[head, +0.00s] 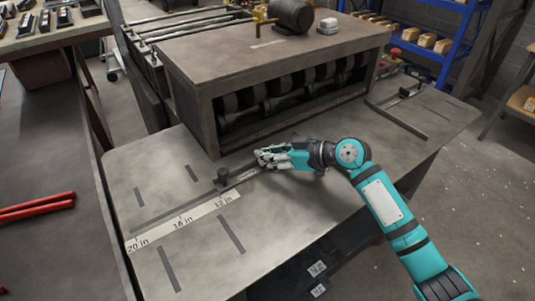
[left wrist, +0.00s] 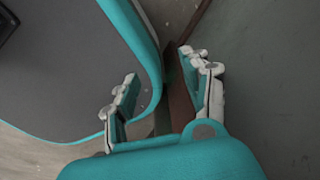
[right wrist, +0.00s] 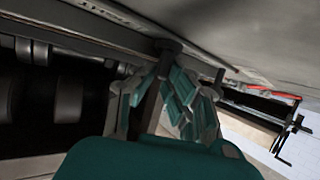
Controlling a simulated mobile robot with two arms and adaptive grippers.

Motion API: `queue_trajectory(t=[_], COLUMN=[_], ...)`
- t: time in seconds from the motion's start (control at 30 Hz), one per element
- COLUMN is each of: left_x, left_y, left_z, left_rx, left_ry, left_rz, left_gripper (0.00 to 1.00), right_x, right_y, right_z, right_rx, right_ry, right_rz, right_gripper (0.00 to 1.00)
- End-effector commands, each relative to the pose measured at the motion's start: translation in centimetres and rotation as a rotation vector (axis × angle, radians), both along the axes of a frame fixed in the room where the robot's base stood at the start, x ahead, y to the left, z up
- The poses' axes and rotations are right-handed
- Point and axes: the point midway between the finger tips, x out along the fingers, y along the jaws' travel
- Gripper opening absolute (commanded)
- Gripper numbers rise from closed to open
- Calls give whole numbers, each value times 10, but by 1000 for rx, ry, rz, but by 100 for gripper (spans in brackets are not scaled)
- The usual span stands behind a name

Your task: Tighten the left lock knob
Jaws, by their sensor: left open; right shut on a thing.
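The left lock knob (head: 222,177) is a dark round knob on the bench top, by the inch scale (head: 182,219). A narrow dark bar (head: 241,174) runs from the knob to my right gripper (head: 262,160). In the right wrist view, my right gripper's fingers (right wrist: 160,90) are shut around this bar (right wrist: 152,104). The flat cap of the knob (right wrist: 168,45) shows beyond the fingertips, apart from them. My left gripper (left wrist: 160,75) is open and empty in its wrist view. It is outside the head view.
A machine housing (head: 185,95) with dark rollers stands at the back of the bench (head: 330,200). A second dark gauge (head: 405,93) lies at the far right. A side table with red-handled tools (head: 40,209) is at left. The front bench surface is mostly clear.

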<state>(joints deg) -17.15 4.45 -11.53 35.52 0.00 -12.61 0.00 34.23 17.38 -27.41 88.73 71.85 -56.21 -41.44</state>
Motion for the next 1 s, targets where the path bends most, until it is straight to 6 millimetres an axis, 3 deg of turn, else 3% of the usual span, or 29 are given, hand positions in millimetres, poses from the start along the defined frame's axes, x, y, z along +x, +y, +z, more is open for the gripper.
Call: queue_trajectory(t=[0.57,1.0], left_x=[0,0], left_y=[2,3], left_z=[20,93], left_rx=[2,3], left_ry=[1,0], left_rz=[0,0], left_gripper=[48,48], right_x=[-4,-8], right_y=[0,3], right_z=[-4,0], right_rx=[-8,-9], right_ry=[14,20], right_rz=[-89,-365], right_gripper=[0,0])
